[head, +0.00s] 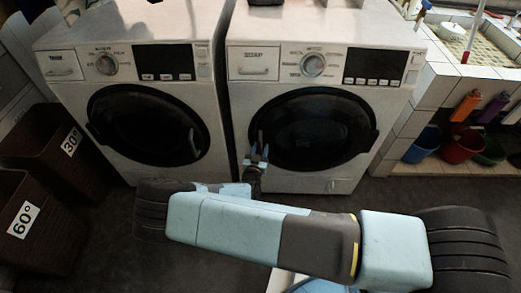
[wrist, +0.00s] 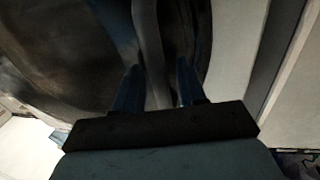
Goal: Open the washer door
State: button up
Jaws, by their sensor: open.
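Two white washers stand side by side, the left washer (head: 131,75) and the right washer (head: 326,75). The right washer's round dark door (head: 315,130) looks closed. My gripper (head: 259,152) is at the left edge of that door in the head view. In the wrist view my gripper (wrist: 157,70) is open, and a grey curved door handle (wrist: 148,40) runs between its two blue fingers. I cannot tell whether the fingers touch it. The left washer's door (head: 145,126) also looks closed, with its handle (head: 194,143) on the right side.
Brown hampers marked 30° (head: 57,143) and 60° (head: 35,225) stand at the left. A tiled sink counter (head: 440,90) is at the right, with a blue bucket (head: 422,146) and a red bucket (head: 460,147) below.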

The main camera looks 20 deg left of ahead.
jog(key=shift+c, duration=0.4)
grip_shut()
